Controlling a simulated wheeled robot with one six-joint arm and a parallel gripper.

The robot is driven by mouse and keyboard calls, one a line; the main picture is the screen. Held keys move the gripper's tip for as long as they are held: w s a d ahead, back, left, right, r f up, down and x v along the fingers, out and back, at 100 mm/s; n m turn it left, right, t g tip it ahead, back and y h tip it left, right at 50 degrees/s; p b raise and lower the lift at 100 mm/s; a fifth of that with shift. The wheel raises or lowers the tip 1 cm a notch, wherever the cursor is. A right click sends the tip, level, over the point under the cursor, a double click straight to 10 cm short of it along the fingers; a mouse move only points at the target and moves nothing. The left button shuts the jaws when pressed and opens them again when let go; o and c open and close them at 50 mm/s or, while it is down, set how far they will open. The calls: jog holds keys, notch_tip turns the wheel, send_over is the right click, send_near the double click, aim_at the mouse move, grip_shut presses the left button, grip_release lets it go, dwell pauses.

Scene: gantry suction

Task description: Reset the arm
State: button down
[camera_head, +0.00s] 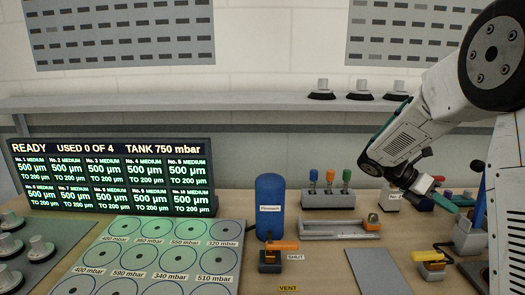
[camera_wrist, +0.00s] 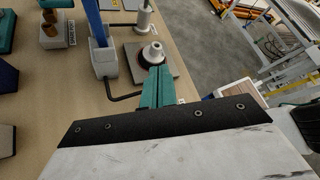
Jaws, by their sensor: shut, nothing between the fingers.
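My arm comes in from the right in the camera_head view. My gripper (camera_head: 450,201) hangs over the right part of the bench, its teal fingers partly in front of other things there. In the camera_wrist view the teal fingers of my gripper (camera_wrist: 158,75) lie close together with nothing held between them.
A blue post in a white base (camera_wrist: 104,62) with a black cable stands beside the plate. A blue tank (camera_head: 270,205) and an orange SHUT lever (camera_head: 282,246) stand mid-bench. The display (camera_head: 115,178) reads READY, used 0 of 4. Several suction cups sit on the shelf (camera_head: 220,102).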

jog(key=s+a+r+m+t+y, duration=0.3)
jog(key=s+a+m+t+y, duration=0.5)
jog(key=s+a+m, duration=0.9)
jog(key=s+a+y, duration=0.2)
jog(key=s+a, duration=0.4)
jog(key=s, duration=0.2)
jog(key=shift+s+r+m+y, duration=0.2)
jog(key=shift+s+m+y, duration=0.1)
jog(key=shift+m+y, duration=0.1)
jog(key=shift+d, duration=0.15)
